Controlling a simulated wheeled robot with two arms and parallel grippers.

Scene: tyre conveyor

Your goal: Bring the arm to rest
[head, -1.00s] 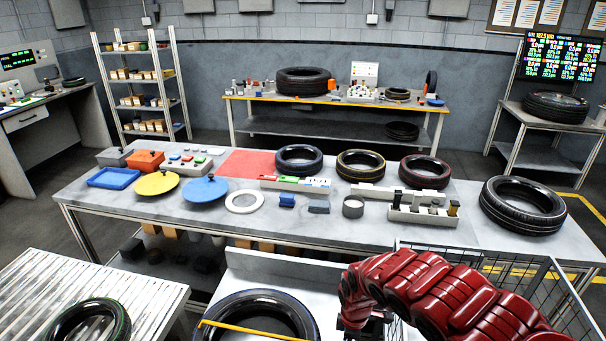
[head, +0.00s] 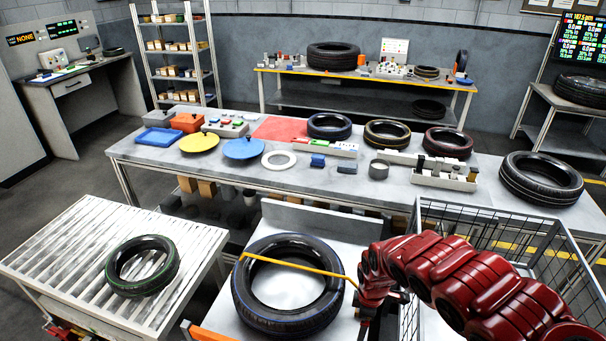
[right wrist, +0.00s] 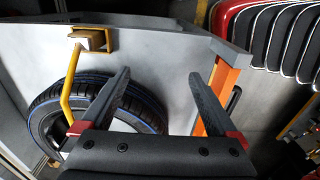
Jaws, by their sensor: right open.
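My red right arm reaches in from the right in the head view, with its gripper (head: 366,306) low beside the right edge of the blue-marked tyre (head: 246,299). In the right wrist view the gripper's two dark fingers (right wrist: 160,74) are spread wide with nothing between them. The blue-marked tyre also shows there behind the left finger (right wrist: 45,112), apart from the fingers as far as I can tell. My left gripper cannot be made out in the head view.
A yellow bar (head: 300,267) crosses above the tyre. A wire cage (head: 480,215) stands beside my right arm. A roller table (head: 60,255) with a green-marked tyre (head: 116,282) is at left. An orange post (right wrist: 220,85) is right of the fingers. A long grey table (head: 225,177) lies behind.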

